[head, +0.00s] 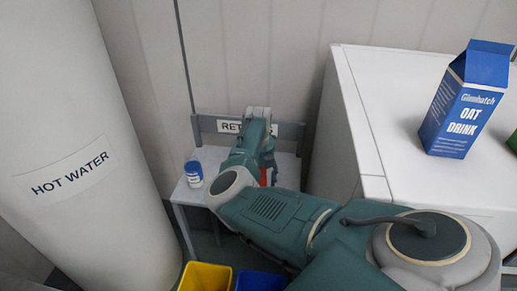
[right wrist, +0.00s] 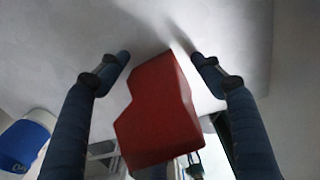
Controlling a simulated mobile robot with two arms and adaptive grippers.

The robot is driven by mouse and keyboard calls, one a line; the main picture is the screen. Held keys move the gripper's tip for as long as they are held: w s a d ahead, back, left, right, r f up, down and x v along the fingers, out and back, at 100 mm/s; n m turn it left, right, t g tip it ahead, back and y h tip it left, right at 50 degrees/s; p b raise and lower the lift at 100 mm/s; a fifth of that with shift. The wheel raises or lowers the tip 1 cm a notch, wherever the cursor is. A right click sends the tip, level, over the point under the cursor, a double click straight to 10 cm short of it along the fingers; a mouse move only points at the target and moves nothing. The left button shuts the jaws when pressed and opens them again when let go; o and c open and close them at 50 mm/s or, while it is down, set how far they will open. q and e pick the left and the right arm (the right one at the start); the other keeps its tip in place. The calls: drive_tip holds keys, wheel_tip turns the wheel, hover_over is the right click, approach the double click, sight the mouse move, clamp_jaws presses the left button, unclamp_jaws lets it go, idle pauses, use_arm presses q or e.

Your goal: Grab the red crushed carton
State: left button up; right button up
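The red crushed carton (right wrist: 160,115) is a bent red block in the middle of the right wrist view. A small red part of it (head: 264,177) shows beside my arm in the head view, at the small white table (head: 185,193); my arm hides the rest. My right gripper (right wrist: 160,57) has its two dark blue fingers spread wide, one on each side of the carton, with visible gaps between fingers and carton. In the head view my right arm reaches down over the table and its fingertips are hidden. My left gripper is not in view.
A blue-and-white can (head: 193,174) stands left of my arm on the table. A partly hidden sign (head: 230,127) is on the table's back rail. Yellow (head: 206,278) and blue (head: 260,281) bins are below. A white cabinet right holds a blue oat drink carton (head: 466,100). A hot water tank (head: 80,150) stands left.

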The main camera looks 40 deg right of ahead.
drive_tip(key=c, duration=0.8)
drive_tip(key=shift+r, duration=0.1)
